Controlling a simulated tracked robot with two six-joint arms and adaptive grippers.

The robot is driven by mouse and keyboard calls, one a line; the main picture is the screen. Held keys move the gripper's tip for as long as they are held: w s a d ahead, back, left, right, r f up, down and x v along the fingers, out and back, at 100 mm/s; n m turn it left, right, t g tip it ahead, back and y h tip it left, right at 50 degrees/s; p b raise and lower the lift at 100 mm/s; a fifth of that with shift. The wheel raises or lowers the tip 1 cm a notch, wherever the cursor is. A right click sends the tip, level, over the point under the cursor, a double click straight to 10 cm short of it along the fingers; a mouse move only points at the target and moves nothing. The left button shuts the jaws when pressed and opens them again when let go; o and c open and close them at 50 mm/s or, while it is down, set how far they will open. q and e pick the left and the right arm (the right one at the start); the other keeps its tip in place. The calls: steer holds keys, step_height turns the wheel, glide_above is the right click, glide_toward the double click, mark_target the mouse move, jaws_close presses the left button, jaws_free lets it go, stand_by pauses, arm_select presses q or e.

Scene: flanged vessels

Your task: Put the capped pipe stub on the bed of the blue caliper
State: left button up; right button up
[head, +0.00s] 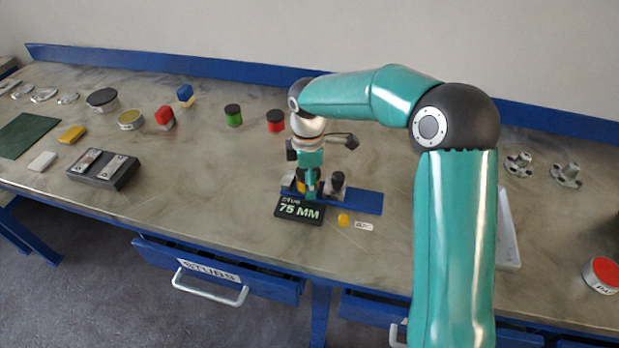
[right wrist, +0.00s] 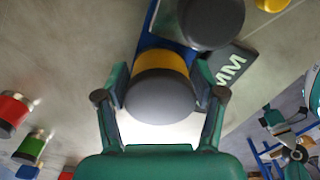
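The blue caliper (head: 362,201) lies on the bench in front of me, with a black display (head: 300,208) reading "STUB 75 MM". My right gripper (head: 308,180) points down over the caliper's left part. In the right wrist view, the capped pipe stub (right wrist: 160,88), yellow with a dark grey cap, stands between the two fingers (right wrist: 160,98), which appear closed on its sides. The stub seems upright over the blue bed; whether it touches the bed is hidden. A dark round knob of the caliper (right wrist: 211,18) is close beside it. My left gripper is not recognisable in either view.
A yellow piece (head: 343,220) and a small white label (head: 364,226) lie before the caliper. Green (head: 233,116) and red (head: 275,121) capped stubs stand behind it. A dark block with metal plates (head: 103,168) sits left; flanged fittings (head: 566,174) stand right.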

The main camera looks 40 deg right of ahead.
steer(key=shift+o, duration=0.3)
step_height(320, 180, up, 12)
steer(key=shift+r+p, duration=0.1)
steer(key=shift+p, duration=0.3)
stand_by(0.5)
